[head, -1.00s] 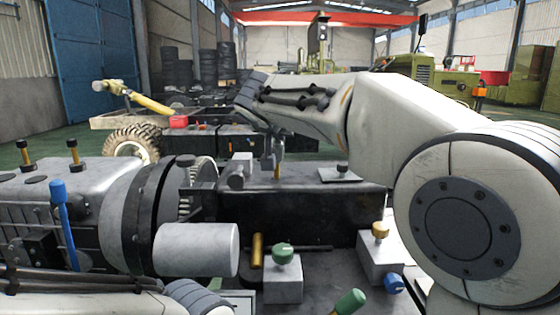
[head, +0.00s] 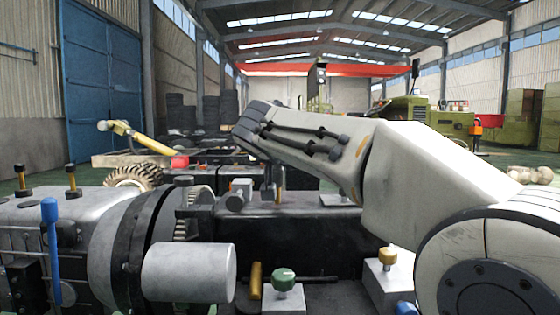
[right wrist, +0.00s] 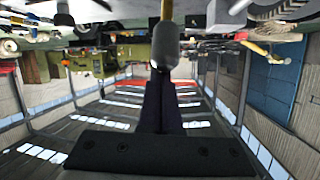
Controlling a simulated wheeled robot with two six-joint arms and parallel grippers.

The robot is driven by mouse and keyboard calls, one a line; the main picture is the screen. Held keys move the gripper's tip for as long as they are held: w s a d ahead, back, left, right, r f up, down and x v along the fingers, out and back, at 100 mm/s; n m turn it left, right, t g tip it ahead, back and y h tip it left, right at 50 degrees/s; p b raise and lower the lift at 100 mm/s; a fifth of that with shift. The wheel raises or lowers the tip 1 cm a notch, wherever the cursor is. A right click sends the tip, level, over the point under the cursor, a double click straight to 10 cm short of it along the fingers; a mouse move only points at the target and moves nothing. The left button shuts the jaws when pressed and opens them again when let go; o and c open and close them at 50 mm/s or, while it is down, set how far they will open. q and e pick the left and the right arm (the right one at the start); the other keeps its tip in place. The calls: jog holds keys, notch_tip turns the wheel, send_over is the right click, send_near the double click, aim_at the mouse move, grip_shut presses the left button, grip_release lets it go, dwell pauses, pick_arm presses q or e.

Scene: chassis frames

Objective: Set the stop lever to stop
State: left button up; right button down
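A small lever with a gold stem (head: 279,177) stands on the dark block in the head view, beside my right gripper (head: 268,181). I cannot tell for certain that it is the stop lever. In the right wrist view, which is upside down, a grey rounded knob on a gold stem (right wrist: 165,45) lies right at the tips of my right gripper (right wrist: 160,76). Its dark fingers lie close together and look shut. Whether they touch the knob I cannot tell. My left gripper is not in view.
A blue-handled lever (head: 52,245) is on the grey machine at left. A grey cylinder (head: 190,272) juts toward me. A green knob (head: 284,279) and a yellow knob (head: 387,257) stand on grey blocks in front. My right arm spans the right side.

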jog(key=shift+s+a+f, duration=0.1)
jog(key=shift+f, duration=0.1)
jog(key=v, duration=1)
jog(key=shift+r, duration=0.2)
jog(key=shift+s, duration=0.15)
